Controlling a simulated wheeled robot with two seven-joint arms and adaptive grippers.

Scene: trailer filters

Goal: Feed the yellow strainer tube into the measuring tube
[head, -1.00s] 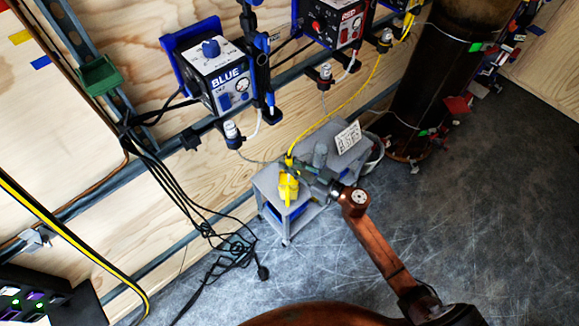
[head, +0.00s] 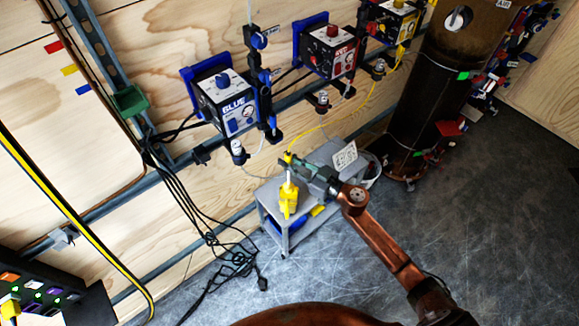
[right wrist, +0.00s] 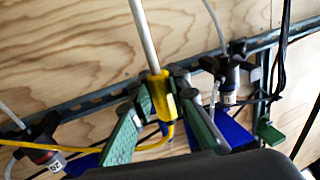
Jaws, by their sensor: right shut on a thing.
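My right gripper (head: 289,166) is shut on the yellow fitting of the strainer tube, above the small grey cart. In the right wrist view its green fingers (right wrist: 157,97) clamp the yellow strainer tube (right wrist: 160,95). A white rod (right wrist: 142,35) runs up out of that picture from the fitting, and a yellow hose trails left. In the head view the rod points down towards a yellow object (head: 288,204) at the cart; I cannot tell whether they touch. I cannot clearly identify the measuring tube; small whitish cylinders in black holders, one under the blue unit (head: 237,152), sit along the rail. My left gripper is out of view.
The grey cart (head: 271,218) carries a white sign (head: 345,156). A blue pump unit (head: 226,102) and a red one (head: 330,47) hang on the wooden wall. A large dark cylinder (head: 427,105) stands right. Black cables hang at the left; the floor at right is clear.

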